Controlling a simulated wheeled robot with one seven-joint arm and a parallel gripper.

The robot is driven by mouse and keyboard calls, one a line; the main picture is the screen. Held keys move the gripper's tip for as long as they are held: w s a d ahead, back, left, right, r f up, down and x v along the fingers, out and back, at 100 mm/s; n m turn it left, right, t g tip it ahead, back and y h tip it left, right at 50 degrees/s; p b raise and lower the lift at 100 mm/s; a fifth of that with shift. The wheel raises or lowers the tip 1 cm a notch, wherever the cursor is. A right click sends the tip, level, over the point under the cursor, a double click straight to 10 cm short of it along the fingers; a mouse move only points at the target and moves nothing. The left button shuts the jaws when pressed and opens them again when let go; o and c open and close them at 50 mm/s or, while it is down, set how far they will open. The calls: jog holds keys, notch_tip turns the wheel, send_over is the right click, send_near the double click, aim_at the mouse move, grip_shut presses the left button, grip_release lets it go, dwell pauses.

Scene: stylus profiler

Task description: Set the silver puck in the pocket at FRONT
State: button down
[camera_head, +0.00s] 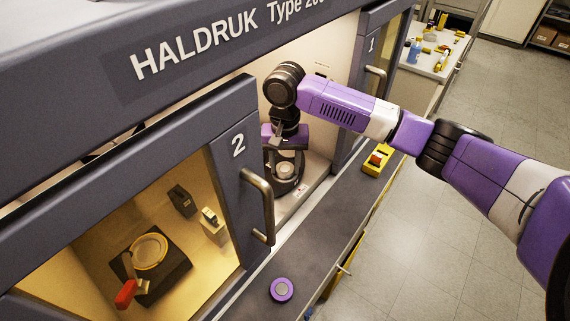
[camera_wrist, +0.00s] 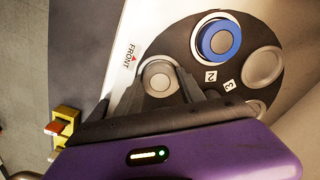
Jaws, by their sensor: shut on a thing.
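The silver puck (camera_wrist: 160,78) is between the two fingers of my gripper (camera_wrist: 162,88), which is shut on it. It is at the edge of the dark round carousel (camera_wrist: 190,47), beside the FRONT label (camera_wrist: 129,56) and its red arrow. The puck covers the pocket there, and I cannot tell whether it is seated or just above. A blue puck (camera_wrist: 219,40) sits in the pocket beside number 2. The pocket by number 3 (camera_wrist: 264,66) looks empty. In the head view my gripper (camera_head: 285,158) reaches down into the open bay over the carousel (camera_head: 287,188).
Door 2 (camera_head: 240,140) with its bar handle (camera_head: 258,207) stands left of the bay. A purple puck (camera_head: 281,290) lies on the grey ledge (camera_head: 318,225). A yellow box with a red button (camera_head: 377,160) sits further along the ledge. The bay walls are close around my gripper.

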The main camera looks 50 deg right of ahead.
jog(key=shift+r+p, duration=0.85)
jog(key=shift+p, duration=0.25)
jog(key=c, duration=1.3)
grip_release()
grip_shut()
jog(key=shift+f, duration=0.95)
jog(key=shift+r+p, duration=0.2)
jog(key=shift+p, duration=0.25)
